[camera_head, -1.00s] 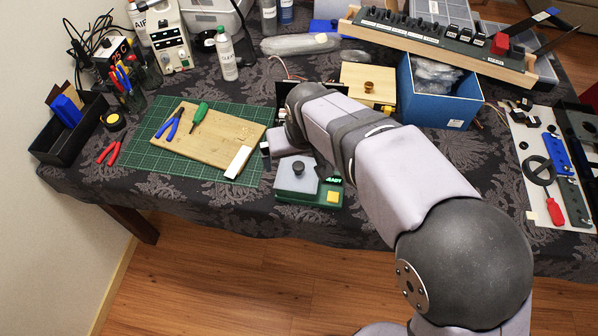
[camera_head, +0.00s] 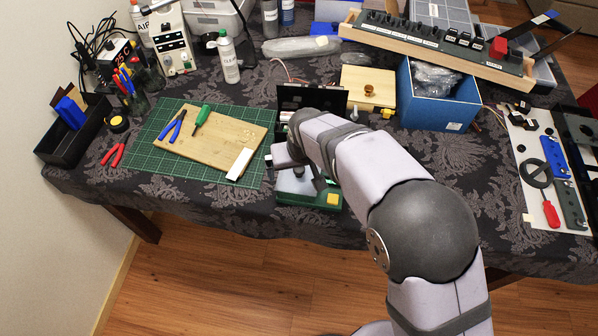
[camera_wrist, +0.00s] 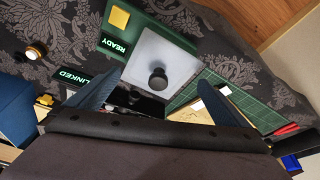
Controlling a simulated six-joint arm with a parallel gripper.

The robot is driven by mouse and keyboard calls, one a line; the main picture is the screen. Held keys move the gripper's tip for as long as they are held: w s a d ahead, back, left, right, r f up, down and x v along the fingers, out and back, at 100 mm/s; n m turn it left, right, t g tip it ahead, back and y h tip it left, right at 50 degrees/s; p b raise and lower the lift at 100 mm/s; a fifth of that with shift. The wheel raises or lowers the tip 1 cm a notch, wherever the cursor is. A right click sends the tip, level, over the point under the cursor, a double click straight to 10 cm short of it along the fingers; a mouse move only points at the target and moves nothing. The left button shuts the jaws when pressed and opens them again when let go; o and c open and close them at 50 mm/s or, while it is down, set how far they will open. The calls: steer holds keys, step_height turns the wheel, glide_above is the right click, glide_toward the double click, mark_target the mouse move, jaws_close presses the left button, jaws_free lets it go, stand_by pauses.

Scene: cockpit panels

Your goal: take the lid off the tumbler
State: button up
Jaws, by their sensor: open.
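A green box (camera_head: 297,200) with a grey square lid (camera_head: 288,184) sits near the front edge of the table; I cannot tell for sure that it is the tumbler. In the wrist view the grey lid (camera_wrist: 160,58) carries a round black knob (camera_wrist: 158,80), and the box (camera_wrist: 119,42) has a READY display. My gripper (camera_wrist: 158,77) is open and empty, its two fingers on either side of the knob in that view. How far the fingertips are above the knob is unclear. In the head view my arm hides part of the lid.
A wooden board (camera_head: 211,143) with pliers and a screwdriver lies to the left on a green mat (camera_head: 150,157). A black upright panel (camera_head: 311,97) stands behind the box. A blue bin (camera_head: 440,104) and a wooden block with a brass knob (camera_head: 368,88) are behind right.

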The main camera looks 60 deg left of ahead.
mark_target(299, 170)
steer(key=shift+x, duration=0.85)
steer(key=shift+s, duration=0.1)
steer(key=c, duration=1.4)
steer(key=shift+d, duration=0.15)
steer(key=shift+c, duration=0.9)
step_height(299, 170, up, 10)
steer(key=shift+f+b, duration=0.2)
steer(key=shift+b, duration=0.7)
steer(key=shift+c, duration=0.2)
steer(key=shift+r, duration=0.15)
steer(key=c, duration=0.9)
steer(key=shift+o, duration=0.2)
steer(key=shift+r, duration=0.1)
